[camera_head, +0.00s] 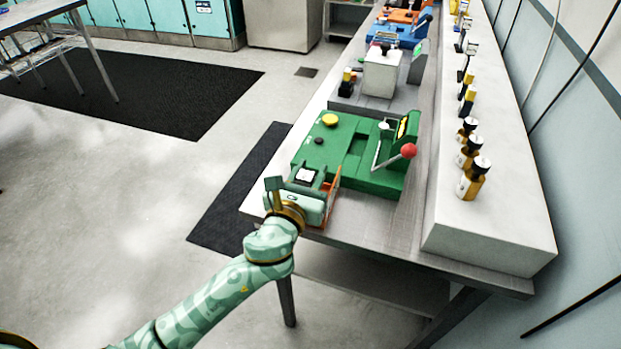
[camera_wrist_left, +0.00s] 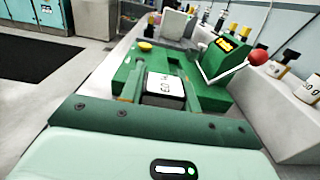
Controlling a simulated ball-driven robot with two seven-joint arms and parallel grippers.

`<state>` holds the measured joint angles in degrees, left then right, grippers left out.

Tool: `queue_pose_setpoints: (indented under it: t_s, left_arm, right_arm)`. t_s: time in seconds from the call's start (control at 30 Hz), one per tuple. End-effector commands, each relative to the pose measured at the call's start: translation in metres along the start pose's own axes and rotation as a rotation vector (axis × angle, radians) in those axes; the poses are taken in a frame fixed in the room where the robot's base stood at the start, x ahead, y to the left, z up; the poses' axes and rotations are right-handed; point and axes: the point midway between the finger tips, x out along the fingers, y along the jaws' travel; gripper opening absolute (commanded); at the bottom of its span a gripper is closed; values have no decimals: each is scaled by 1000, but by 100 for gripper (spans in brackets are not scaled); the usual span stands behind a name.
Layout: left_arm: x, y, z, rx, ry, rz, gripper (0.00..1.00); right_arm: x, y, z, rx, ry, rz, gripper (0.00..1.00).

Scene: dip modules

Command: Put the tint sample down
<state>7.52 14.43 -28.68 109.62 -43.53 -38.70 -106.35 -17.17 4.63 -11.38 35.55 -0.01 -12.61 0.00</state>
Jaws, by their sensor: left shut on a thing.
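The tint sample appears to be a small dark block with a white printed top (camera_head: 305,175); it also shows in the left wrist view (camera_wrist_left: 166,85). My left gripper (camera_head: 314,184) is shut on it, with a finger on either side in the left wrist view. The gripper is at the near end of the table, just in front of a green module (camera_head: 325,147) with a yellow button, a recess and a red-knobbed lever (camera_head: 408,151). I cannot tell whether the sample's underside touches anything. My right gripper is not in view.
A white ledge (camera_head: 480,225) along the right carries several bottles and weights. A white box (camera_head: 382,72) and a blue module (camera_head: 398,33) stand farther back on the table (camera_head: 385,222). Bare table lies to the right of the green module.

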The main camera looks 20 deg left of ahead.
Motion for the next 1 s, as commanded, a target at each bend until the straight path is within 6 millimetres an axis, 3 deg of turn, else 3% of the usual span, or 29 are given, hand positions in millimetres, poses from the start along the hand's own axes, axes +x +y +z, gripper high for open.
queue_pose_setpoints:
  t_s: [0.03,0.33,0.37,0.43,0.77,0.87,1.0]
  left_arm:
    - [0,0,-8,-1,2,0,0]
    - [0,0,-6,0,0,0,0]
    - [0,0,-7,0,0,0,35]
    - [0,0,-6,0,0,0,54]
    - [0,0,-2,-1,-1,0,54]
    - [-12,0,-4,0,1,-1,54]
    - [-44,0,-4,-1,3,-1,54]
  right_arm:
    - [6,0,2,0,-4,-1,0]
    - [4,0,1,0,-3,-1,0]
    - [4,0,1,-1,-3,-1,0]
    - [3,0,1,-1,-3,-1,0]
    - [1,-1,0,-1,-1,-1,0]
    - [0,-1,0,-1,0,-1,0]
    - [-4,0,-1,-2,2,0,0]
